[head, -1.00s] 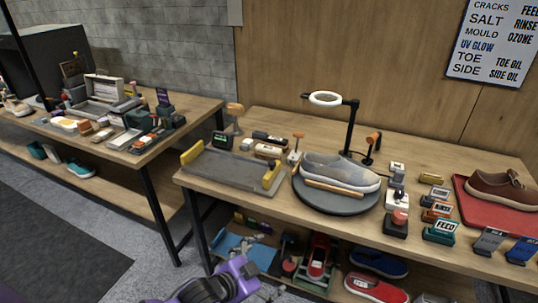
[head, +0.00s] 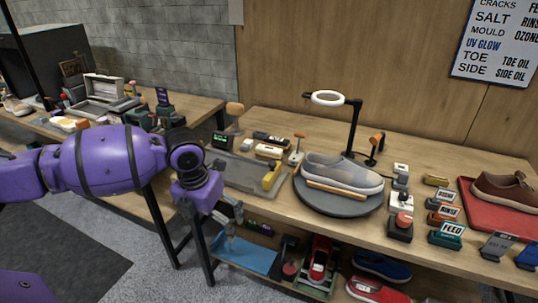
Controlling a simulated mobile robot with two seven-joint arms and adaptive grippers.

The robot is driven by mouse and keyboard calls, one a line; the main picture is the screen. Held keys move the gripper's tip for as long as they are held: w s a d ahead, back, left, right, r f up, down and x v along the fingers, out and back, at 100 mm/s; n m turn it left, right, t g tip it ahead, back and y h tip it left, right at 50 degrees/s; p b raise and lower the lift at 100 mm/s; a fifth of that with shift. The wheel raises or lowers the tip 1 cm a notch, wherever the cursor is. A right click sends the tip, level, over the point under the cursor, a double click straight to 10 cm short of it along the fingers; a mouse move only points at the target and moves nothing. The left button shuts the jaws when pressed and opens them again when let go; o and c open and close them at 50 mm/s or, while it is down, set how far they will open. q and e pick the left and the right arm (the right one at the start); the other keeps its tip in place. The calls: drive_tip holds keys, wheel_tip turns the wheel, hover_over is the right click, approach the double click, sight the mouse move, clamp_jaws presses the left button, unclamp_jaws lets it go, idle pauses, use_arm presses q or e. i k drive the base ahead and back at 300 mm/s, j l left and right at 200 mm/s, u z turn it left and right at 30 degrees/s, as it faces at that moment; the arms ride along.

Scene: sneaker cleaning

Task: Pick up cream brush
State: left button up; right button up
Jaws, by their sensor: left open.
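A cream-coloured brush-like block (head: 268,151) lies on the wooden workbench (head: 240,132), behind the grey tray (head: 245,172) and left of the turntable. It is small here, so I cannot be sure it is the cream brush. A darker block (head: 270,138) lies just behind it. My left gripper (head: 232,235) is open and empty, in front of the bench's front edge and below its top. It is apart from the cream block. My left arm hides part of the tray. My right gripper is not in view.
An orange-topped tool (head: 297,147) stands close right of the cream block. A small dark display (head: 222,141) stands to its left.

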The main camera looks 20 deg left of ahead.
sight(268, 154)
drive_tip(key=i, duration=1.5)
